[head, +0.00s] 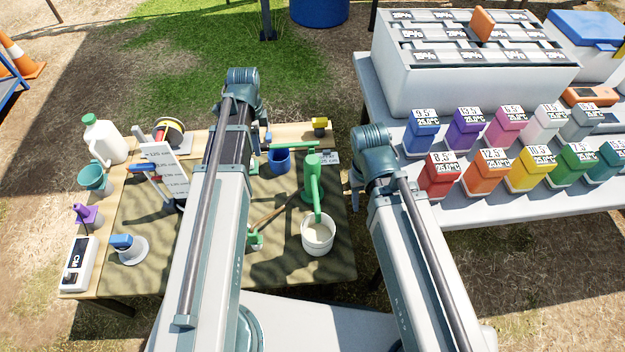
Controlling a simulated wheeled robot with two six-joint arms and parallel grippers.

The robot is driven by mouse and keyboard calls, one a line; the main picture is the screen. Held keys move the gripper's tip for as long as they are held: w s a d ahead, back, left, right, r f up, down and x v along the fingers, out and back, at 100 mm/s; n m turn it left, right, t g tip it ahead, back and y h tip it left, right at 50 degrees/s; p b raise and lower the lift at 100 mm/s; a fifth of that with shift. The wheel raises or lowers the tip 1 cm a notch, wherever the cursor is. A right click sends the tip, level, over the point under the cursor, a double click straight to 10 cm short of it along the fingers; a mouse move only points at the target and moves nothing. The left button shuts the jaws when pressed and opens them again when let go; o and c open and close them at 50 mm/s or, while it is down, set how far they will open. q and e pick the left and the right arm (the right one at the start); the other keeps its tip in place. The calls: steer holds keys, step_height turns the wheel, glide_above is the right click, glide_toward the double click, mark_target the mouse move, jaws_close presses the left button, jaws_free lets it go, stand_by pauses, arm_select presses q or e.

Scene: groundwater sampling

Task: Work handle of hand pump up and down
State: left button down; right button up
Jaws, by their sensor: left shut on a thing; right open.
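The green hand pump (313,180) stands upright near the right side of the sampling table. Its green handle (292,145) reaches left from the pump's top, looking about level. My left gripper (266,142) is shut on the handle's left end; my arm partly hides the fingers. The pump's spout points down over a white bucket (318,236) holding pale contents. A brown hose (275,216) runs from the pump's foot to a small green fitting (255,239). My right gripper (354,188) is open and empty, just right of the pump by the table's edge.
A blue cup (279,161) sits below the handle. A white jug (105,140), teal funnel (93,177), depth board (167,172) and meter (80,263) line the table's left. A right-hand table (500,208) carries several coloured bottles and a white rack (465,75).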

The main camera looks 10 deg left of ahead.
arm_select(q)
steer(key=shift+w+d+r+p, duration=0.1)
steer(key=shift+d+r+p, duration=0.1)
steer(key=shift+r+p, duration=0.2)
steer(key=d+r+y+p, duration=0.1)
steer(key=r+y, duration=0.1)
steer(key=d+r+g+y+p, duration=0.1)
steer(key=r+y, duration=0.1)
steer(key=w+d+r+y+p, duration=0.1)
steer(key=d+r+y, duration=0.1)
steer(key=r, duration=0.1)
steer(key=shift+w+r+g+p, duration=0.1)
steer(key=shift+g+p, duration=0.2)
steer(key=shift+r+y, duration=0.45)
steer(key=shift+y, duration=0.15)
